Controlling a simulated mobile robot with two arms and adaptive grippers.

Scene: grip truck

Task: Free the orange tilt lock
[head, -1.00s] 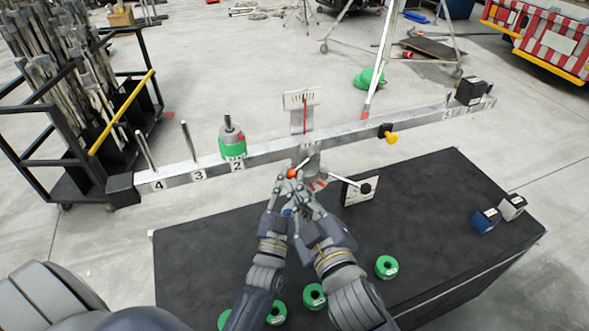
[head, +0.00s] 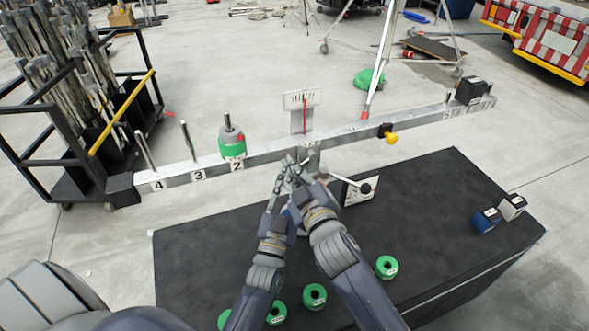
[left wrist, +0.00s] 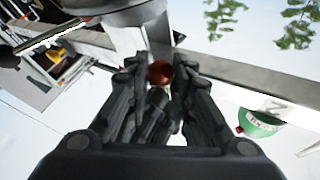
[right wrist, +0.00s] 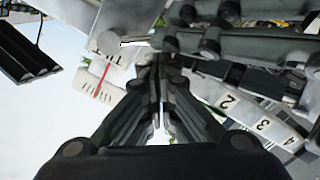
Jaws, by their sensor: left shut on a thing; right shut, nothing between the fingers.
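The orange ball knob of the tilt lock (left wrist: 160,74) shows between the fingertips of my left gripper (left wrist: 158,80) in the left wrist view. That gripper is shut on it, by the post under the balance beam (head: 265,153). In the head view the hands hide the knob, and my left gripper (head: 280,186) sits just below the beam. My right gripper (head: 294,165) is right beside it, shut and empty. In the right wrist view the shut fingers (right wrist: 157,62) are close to the left gripper. I cannot tell whether they touch.
A scale plate with a red needle (head: 302,99) stands over the beam. The beam carries a green weight (head: 231,146), a yellow knob (head: 391,138) and a black block (head: 469,91). Green rings (head: 387,267) and small blocks (head: 485,220) lie on the black table (head: 430,200).

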